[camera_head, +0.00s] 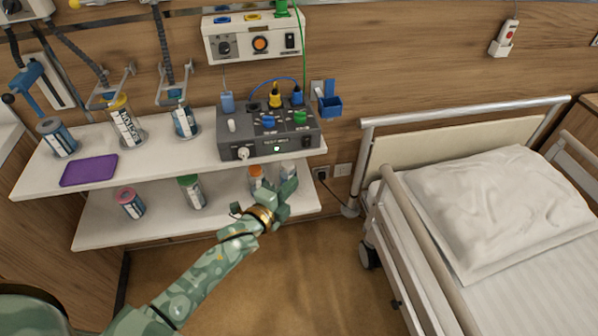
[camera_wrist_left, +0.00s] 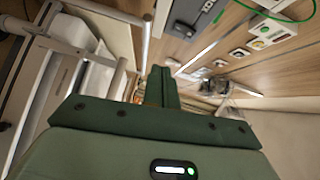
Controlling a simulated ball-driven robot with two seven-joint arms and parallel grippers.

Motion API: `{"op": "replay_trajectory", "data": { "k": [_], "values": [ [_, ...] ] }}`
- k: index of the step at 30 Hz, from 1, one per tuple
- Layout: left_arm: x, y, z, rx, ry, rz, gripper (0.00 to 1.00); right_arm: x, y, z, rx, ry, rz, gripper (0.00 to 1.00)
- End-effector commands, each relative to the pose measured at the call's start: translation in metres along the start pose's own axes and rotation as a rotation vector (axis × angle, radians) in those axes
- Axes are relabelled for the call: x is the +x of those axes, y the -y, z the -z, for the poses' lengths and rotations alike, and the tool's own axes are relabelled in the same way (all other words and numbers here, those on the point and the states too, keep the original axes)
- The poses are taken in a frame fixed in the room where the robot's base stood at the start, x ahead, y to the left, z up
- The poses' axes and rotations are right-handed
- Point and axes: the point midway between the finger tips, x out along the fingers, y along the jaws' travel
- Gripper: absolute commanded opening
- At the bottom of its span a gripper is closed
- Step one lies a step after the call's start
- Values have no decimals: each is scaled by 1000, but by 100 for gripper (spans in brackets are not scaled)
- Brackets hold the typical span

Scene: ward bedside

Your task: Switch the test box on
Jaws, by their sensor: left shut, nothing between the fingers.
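The test box (camera_head: 268,133) is a dark grey case on the upper shelf, with knobs, coloured plugs and cables on its sloping top. My left gripper (camera_head: 290,186) is shut and empty, below and in front of the box's right part, near the lower shelf. Its closed fingers (camera_wrist_left: 162,86) show in the left wrist view. My right gripper is in neither view.
The upper shelf (camera_head: 215,158) also holds a purple pad (camera_head: 89,170) and several canisters. More containers stand on the lower shelf (camera_head: 160,222), some partly behind my left gripper. A bed (camera_head: 490,200) with rails stands at right. A blue holder (camera_head: 329,105) hangs beside the box.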

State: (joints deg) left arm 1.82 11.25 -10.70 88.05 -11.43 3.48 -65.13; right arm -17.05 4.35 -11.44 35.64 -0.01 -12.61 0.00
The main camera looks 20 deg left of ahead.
Motion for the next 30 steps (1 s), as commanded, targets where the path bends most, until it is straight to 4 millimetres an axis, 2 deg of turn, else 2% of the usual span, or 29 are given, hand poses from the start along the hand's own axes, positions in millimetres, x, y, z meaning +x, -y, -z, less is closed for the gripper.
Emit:
{"op": "replay_trajectory", "data": {
  "k": [3, 7, 23, 26, 28, 29, 30],
  "values": [
    [-14, -2, 0, 0, 0, 0, 0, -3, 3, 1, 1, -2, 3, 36],
    [-20, -3, 0, 0, 0, 1, 0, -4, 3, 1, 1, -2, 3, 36],
    [-21, -4, 0, -2, 0, 0, 0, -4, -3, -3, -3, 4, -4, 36],
    [-21, -5, -1, -56, 2, -4, 0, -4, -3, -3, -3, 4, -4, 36],
    [-22, -16, -4, -171, 19, -37, 0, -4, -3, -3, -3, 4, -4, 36],
    [-25, -33, -9, -247, 40, -79, 0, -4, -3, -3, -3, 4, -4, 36],
    [-30, -61, -16, -347, 77, -142, 0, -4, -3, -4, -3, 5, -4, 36]
  ]
}}
